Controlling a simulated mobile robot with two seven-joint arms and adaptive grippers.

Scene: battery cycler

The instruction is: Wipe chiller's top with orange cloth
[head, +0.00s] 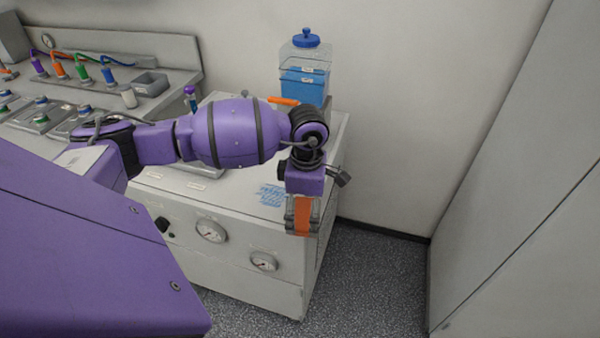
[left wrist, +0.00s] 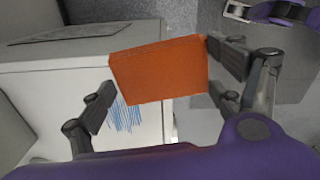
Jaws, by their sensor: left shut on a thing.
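My left gripper (head: 302,214) is shut on the orange cloth (head: 301,216), a folded block that also shows between the fingers in the left wrist view (left wrist: 158,72). It is at the right front edge of the chiller (head: 240,275), a pale box with gauges on its front. I cannot tell whether the cloth touches the chiller. Blue scribbled marks (head: 271,195) lie on the chiller's top, just left of the gripper; they also show in the left wrist view (left wrist: 124,115). My left arm hides part of the top. My right gripper is not in view.
A clear tank with blue liquid and a blue lid (head: 305,70) stands on the chiller's back. An orange object (head: 284,100) lies beside it. A bench with coloured connectors (head: 84,73) is at the left. Speckled floor (head: 375,280) lies right of the chiller.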

